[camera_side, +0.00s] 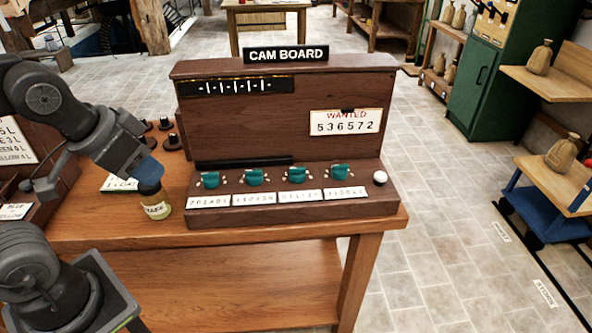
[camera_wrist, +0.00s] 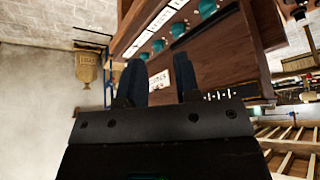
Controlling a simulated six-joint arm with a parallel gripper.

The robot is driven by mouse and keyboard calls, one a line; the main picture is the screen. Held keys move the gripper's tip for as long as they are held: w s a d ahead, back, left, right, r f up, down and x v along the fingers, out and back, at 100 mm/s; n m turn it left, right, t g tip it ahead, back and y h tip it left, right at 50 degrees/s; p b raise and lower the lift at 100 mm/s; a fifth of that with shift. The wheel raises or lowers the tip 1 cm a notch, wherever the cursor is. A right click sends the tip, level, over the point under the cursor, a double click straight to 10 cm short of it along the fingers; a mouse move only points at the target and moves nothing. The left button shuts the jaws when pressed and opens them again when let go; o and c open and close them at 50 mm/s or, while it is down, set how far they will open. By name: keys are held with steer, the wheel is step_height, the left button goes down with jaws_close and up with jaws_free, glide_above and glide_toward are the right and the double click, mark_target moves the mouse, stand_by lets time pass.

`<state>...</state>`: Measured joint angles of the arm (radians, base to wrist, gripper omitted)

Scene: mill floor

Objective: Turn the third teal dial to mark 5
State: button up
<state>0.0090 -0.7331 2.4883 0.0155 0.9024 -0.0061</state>
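The cam board (camera_side: 290,130) stands on a wooden bench, with a row of several teal dials along its lower front. The third teal dial (camera_side: 298,173) from the left has small pale marks around it and a number card below; its setting is too small to read. It also shows, small, in the wrist view (camera_wrist: 157,45). My gripper (camera_side: 148,172) is left of the board, apart from the dials, its blue fingers pointing down near a labelled jar (camera_side: 156,206). In the wrist view my gripper (camera_wrist: 160,80) has its fingers apart with nothing between them.
A white knob (camera_side: 380,177) sits at the board's right end. A "WANTED 536572" card (camera_side: 346,122) is on its upright face. Dark round pieces (camera_side: 166,125) and a card (camera_side: 120,182) lie on the bench left of the board. The space in front of the dials is clear.

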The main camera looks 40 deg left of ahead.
steer(key=shift+m+g+y, duration=0.6)
steer(key=shift+m+y, duration=0.2)
steer(key=shift+m, duration=0.1)
steer(key=w, duration=0.4)
steer(key=shift+w+d+f, duration=0.3)
steer(key=shift+w+d, duration=0.05)
steer(key=shift+d, duration=0.05)
steer(key=c, duration=0.4)
steer(key=w+d+m, duration=0.1)
steer(key=w, duration=0.1)
steer(key=w+d+f+y, duration=0.1)
steer(key=w, duration=0.1)
steer(key=w+d+f+m+y, duration=0.1)
steer(key=w, duration=0.2)
steer(key=shift+f+m, duration=0.25)
steer(key=shift+m, duration=0.05)
jaws_close()
steer(key=m+t+y, duration=0.2)
steer(key=m+y, duration=0.1)
steer(key=m, duration=0.1)
glide_toward(292, 174)
steer(key=f, duration=0.4)
steer(key=shift+w+a+f, duration=0.15)
steer(key=shift+a+f, duration=0.15)
steer(key=shift+a, duration=0.05)
steer(key=shift+w+a, duration=1.4)
steer(key=shift+w, duration=0.1)
